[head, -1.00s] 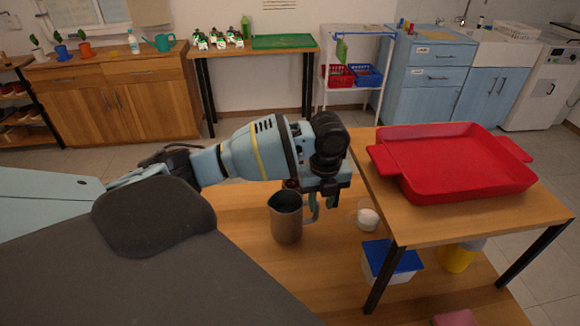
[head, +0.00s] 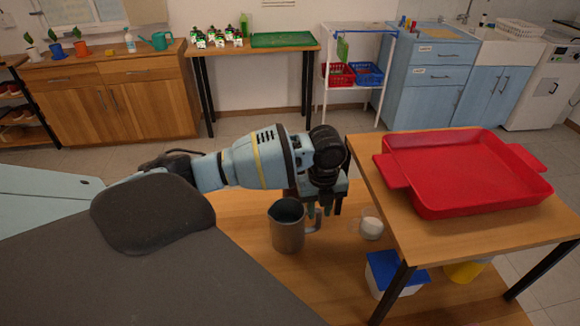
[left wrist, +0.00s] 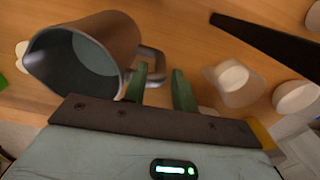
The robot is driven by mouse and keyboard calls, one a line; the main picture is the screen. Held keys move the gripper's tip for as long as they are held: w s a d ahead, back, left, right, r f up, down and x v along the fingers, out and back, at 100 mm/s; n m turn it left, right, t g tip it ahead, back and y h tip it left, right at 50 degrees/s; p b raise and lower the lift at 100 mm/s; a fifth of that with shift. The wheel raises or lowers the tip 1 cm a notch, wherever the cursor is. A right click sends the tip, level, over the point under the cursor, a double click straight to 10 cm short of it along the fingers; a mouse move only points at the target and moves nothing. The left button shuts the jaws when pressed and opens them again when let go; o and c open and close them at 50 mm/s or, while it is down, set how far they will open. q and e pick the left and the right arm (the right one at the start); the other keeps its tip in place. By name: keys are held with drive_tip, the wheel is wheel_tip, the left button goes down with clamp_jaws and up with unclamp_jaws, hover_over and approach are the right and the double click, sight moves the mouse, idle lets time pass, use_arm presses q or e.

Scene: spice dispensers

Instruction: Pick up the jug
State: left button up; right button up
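The jug (head: 287,232) is a grey metal pitcher with a handle on its right side. It stands upright on the low wooden table in the head view. In the left wrist view the jug (left wrist: 115,35) is at the upper left, its open mouth towards the camera. My left gripper (head: 321,208) is above and beside the handle. In the left wrist view the green fingers of my left gripper (left wrist: 160,72) are apart, with the jug's handle (left wrist: 152,60) at the gap between them. Contact with the handle cannot be told. My right gripper is not in view.
A glass cup with white contents (head: 371,229) stands right of the jug. A blue-lidded box (head: 390,275) is nearer the front. A higher wooden table (head: 445,233) with a red tray (head: 465,172) stands at the right. The low table (head: 255,210) is bare left of the jug.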

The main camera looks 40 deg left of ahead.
sight(317, 229)
use_arm(q)
drive_tip(key=shift+f, duration=2)
drive_tip(key=shift+c, duration=0.2)
clamp_jaws()
drive_tip(key=shift+r, duration=0.1)
